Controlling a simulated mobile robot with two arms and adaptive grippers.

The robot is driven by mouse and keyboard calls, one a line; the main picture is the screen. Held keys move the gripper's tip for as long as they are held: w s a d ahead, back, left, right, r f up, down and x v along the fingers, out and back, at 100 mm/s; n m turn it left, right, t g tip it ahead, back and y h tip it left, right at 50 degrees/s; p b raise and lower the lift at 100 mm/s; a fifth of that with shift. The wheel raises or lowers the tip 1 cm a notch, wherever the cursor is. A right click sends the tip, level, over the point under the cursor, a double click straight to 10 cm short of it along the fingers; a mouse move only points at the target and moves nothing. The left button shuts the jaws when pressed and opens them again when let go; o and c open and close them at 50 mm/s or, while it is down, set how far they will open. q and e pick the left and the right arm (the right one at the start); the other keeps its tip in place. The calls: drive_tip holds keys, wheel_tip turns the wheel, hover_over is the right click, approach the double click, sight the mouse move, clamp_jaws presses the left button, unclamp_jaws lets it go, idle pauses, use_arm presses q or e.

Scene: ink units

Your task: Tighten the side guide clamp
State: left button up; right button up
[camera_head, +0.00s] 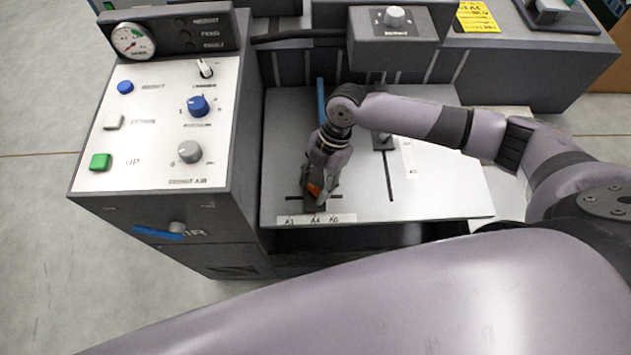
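The side guide clamp shows as a small orange-red piece (314,189) on a dark block near the front left of the grey feed table (440,192). My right gripper (318,190) points down at it, with its fingers around or against the orange piece. The fingers hide most of the clamp, and I cannot tell whether they grip it. A label strip marked A3, A4 and a third size lies just in front. My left gripper is not in view.
A control panel (122,140) with buttons and knobs stands left of the table. A blue lever (158,233) sticks out on its front. A second guide post (383,143) and slot lie to the right. A box with a knob (392,38) overhangs the back.

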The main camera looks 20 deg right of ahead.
drive_tip(key=c, duration=0.8)
drive_tip(key=shift+r+m+p, duration=0.15)
drive_tip(key=shift+m+p, duration=0.35)
drive_tip(key=shift+p, duration=0.3)
drive_tip(key=m+t+p, duration=0.1)
drive_tip(key=m+p, duration=0.3)
drive_tip(key=p, duration=0.1)
drive_tip(key=m+t+p, duration=0.2)
drive_tip(key=m+p, duration=0.3)
drive_tip(key=m+t+p, duration=0.2)
drive_tip(key=m+p, duration=0.3)
drive_tip(key=p, duration=0.1)
drive_tip(key=shift+s+a+r+h, duration=0.1)
drive_tip(key=shift+s+h, duration=0.2)
drive_tip(key=shift+s, duration=0.05)
drive_tip(key=shift+f+m+t+h+p, duration=0.2)
drive_tip(key=shift+m+t+h+p, duration=0.35)
drive_tip(key=shift+m+p, duration=0.75)
drive_tip(key=shift+m, duration=0.3)
drive_tip(key=o, duration=1.2)
